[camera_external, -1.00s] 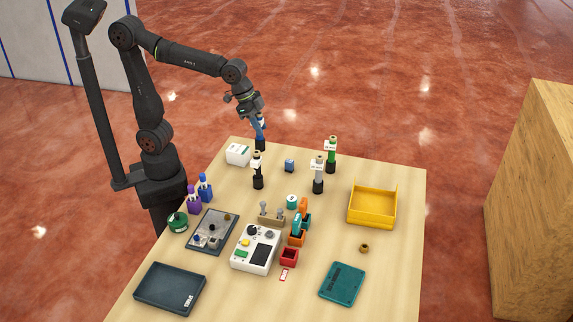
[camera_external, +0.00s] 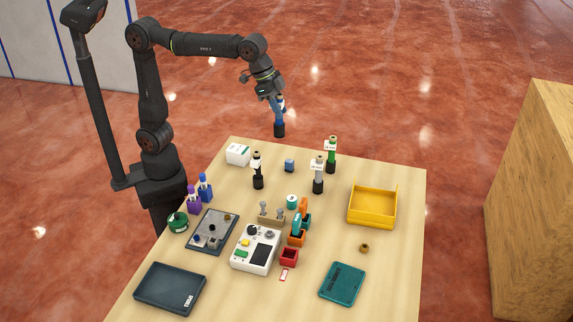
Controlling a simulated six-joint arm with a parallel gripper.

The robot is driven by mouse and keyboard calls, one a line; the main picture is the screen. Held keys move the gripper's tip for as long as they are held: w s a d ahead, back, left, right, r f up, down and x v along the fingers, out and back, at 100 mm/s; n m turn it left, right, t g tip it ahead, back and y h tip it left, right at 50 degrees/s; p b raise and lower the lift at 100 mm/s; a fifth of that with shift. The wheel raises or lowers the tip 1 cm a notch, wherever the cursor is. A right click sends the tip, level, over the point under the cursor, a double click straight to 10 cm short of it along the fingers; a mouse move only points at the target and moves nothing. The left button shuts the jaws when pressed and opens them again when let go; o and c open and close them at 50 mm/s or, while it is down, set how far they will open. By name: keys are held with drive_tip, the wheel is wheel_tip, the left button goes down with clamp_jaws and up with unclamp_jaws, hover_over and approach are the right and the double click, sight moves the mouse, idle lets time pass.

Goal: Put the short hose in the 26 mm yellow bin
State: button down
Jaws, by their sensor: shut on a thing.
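My gripper (camera_external: 273,97) is shut on a slim blue piece (camera_external: 278,116) with a black lower end. It holds the piece roughly upright in the air, over the back edge of the table in the picture. I cannot tell whether this piece is the short hose. The yellow bin (camera_external: 372,222) stands at the right of the table, apart from my gripper. It is open at the top and looks empty. Its size marking cannot be read.
Upright labelled pieces stand near the back: black (camera_external: 257,171), grey (camera_external: 319,176) and green (camera_external: 331,155). A white box (camera_external: 238,154) and a small blue block (camera_external: 289,165) are nearby. A white device (camera_external: 256,248) sits mid-table.

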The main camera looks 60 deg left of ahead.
drive_tip(key=w+d+f, duration=0.2)
drive_tip(key=w+d, duration=0.3)
drive_tip(key=d, duration=0.8)
drive_tip(key=w+d+f, duration=0.2)
drive_tip(key=w+d, duration=0.2)
drive_tip(key=d, duration=0.9)
drive_tip(key=w+a+f, duration=0.3)
drive_tip(key=w+f, duration=0.8)
drive_tip(key=f, duration=0.4)
drive_tip(key=shift+w+f, duration=0.2)
drive_tip(key=shift+w, duration=0.15)
drive_tip(key=shift+f, duration=0.1)
drive_tip(key=c, duration=1.2)
unclamp_jaws()
drive_tip(key=shift+f, duration=0.15)
drive_tip(key=shift+o, duration=0.2)
